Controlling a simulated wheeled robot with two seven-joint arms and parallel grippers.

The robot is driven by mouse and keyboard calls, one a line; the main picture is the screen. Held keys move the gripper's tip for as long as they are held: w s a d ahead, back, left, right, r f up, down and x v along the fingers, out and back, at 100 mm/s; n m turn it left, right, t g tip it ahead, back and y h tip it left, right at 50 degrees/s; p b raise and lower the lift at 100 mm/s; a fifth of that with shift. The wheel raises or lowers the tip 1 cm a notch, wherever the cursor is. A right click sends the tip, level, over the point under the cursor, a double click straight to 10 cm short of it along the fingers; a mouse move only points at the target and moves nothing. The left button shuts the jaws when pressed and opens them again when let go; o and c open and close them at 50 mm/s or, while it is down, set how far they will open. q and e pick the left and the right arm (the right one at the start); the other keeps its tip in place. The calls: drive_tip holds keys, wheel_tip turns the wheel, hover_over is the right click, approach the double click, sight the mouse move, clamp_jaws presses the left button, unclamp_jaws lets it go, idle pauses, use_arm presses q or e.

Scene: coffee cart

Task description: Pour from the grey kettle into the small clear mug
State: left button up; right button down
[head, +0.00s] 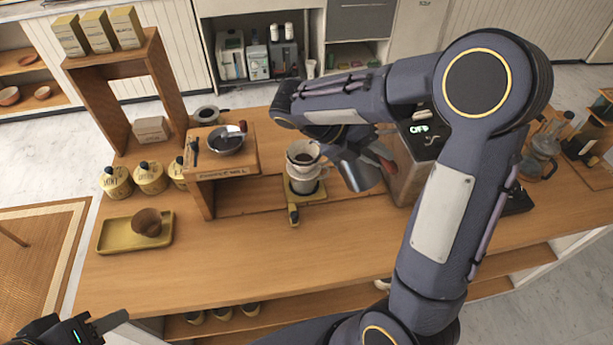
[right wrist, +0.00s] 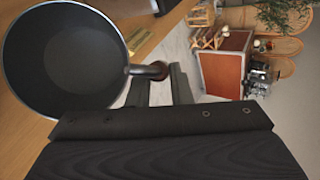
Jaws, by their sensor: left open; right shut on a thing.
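The grey kettle (head: 362,173) is held above the counter, just right of the coffee dripper, and looks tilted. In the right wrist view its round open body (right wrist: 62,62) fills the upper left; its inside looks dark. My right gripper (right wrist: 160,88) is shut on the kettle's handle (right wrist: 150,71); in the head view my arm mostly hides that gripper. A small pale, see-through vessel (head: 304,186), perhaps the small clear mug, stands under the dripper (head: 303,155). I cannot tell what it contains. My left gripper (head: 102,327) is open and empty at the lower left corner.
A wooden stand (head: 222,172) with a metal bowl (head: 226,140) is left of the dripper. A yellow tray (head: 112,240) with a brown object lies farther left. A machine with a lit display (head: 420,130) is behind my right arm. The front counter is clear.

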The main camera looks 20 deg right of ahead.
sight(372, 183)
drive_tip(key=shift+s+d+f+m+t+y+b, duration=0.15)
drive_tip(key=shift+f+t+y+b, duration=0.2)
drive_tip(key=shift+f+b, duration=0.45)
drive_tip(key=shift+s+f+m+t+y+b, duration=0.1)
drive_tip(key=shift+f+m+t+y+b, duration=0.3)
drive_tip(key=shift+f, duration=0.65)
drive_tip(key=shift+s+d+f+n+t+y+b, duration=0.15)
drive_tip(key=shift+f+t+b, duration=0.3)
drive_tip(key=shift+f+b, duration=0.4)
drive_tip(key=shift+s+d+f+m+t+y+b, duration=0.2)
drive_tip(key=shift+f+t+y+b, duration=0.3)
drive_tip(key=shift+f+b, duration=0.6)
drive_tip(key=shift+s+a+f+m+t+y+b, duration=0.1)
drive_tip(key=shift+f+m+t+y+b, duration=0.2)
drive_tip(key=shift+f+t+b, duration=0.55)
drive_tip(key=shift+w+f+g, duration=0.1)
drive_tip(key=shift+f+g, duration=0.1)
drive_tip(key=shift+g, duration=0.05)
wheel_tip(372, 183, up, 5)
drive_tip(key=p, duration=0.5)
drive_tip(key=shift+f, duration=0.1)
